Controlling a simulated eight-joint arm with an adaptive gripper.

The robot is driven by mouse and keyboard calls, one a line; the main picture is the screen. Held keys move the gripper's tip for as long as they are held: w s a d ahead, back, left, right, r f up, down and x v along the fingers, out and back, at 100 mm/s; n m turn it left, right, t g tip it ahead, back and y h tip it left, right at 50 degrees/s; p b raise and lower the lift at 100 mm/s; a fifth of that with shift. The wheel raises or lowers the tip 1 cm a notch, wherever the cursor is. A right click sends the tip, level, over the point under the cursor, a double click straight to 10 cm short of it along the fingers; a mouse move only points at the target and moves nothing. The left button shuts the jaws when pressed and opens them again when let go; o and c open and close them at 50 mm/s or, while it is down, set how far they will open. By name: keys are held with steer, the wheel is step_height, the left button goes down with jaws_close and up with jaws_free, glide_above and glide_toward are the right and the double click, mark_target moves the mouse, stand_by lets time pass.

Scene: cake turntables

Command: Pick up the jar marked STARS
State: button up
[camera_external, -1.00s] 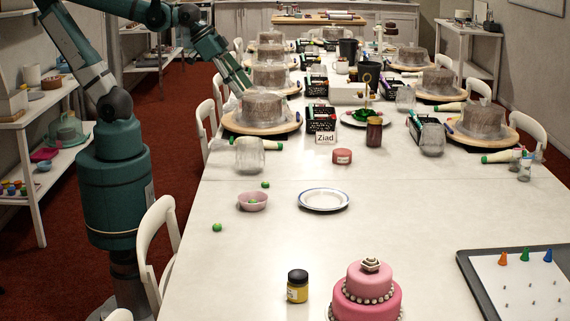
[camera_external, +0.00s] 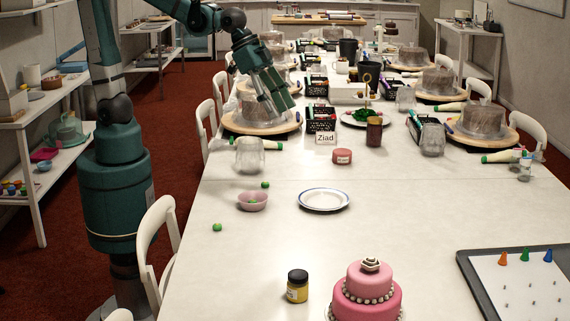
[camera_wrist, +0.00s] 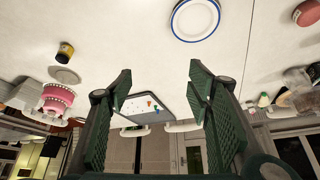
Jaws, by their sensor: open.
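No label reading STARS can be made out on any jar. A small yellow jar with a black lid (camera_external: 297,287) stands upright at the front of the table, left of the pink cake; it also shows in the wrist view (camera_wrist: 66,51). A low pink-red jar (camera_external: 342,157) with an unreadable label sits behind the plate. A dark brown jar (camera_external: 374,132) and a cloudy clear jar (camera_external: 249,156) stand farther back. My gripper (camera_external: 281,104) is above the far left part of the table, near a wrapped cake. Its fingers are apart and empty in the wrist view (camera_wrist: 160,85).
A blue-rimmed plate (camera_external: 324,200) and a pink bowl (camera_external: 253,201) lie mid-table. The tiered pink cake (camera_external: 367,299) and a dark-edged board (camera_external: 480,290) occupy the front. Turntables with wrapped cakes (camera_external: 262,107) and caddies crowd the back. The front-left tabletop is mostly clear.

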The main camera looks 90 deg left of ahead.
steer(key=w+d+f+m+g, duration=0.1)
steer(key=w+d+f, duration=0.1)
steer(key=d, duration=0.4)
steer(key=w+d+f+m, duration=0.1)
steer(key=w+d+f, duration=0.15)
steer(key=d, duration=0.35)
steer(key=m+g+h+b, duration=0.2)
steer(key=m+b, duration=0.1)
steer(key=m, duration=0.1)
glide_toward(296, 272)
steer(key=x, duration=0.5)
steer(key=shift+d, duration=0.1)
steer(key=shift+y, duration=0.4)
steer(key=shift+x, duration=1.25)
steer(key=shift+f, duration=0.1)
steer(key=shift+b+x, duration=0.95)
steer(key=shift+x, duration=1.55)
steer(key=shift+d, duration=0.1)
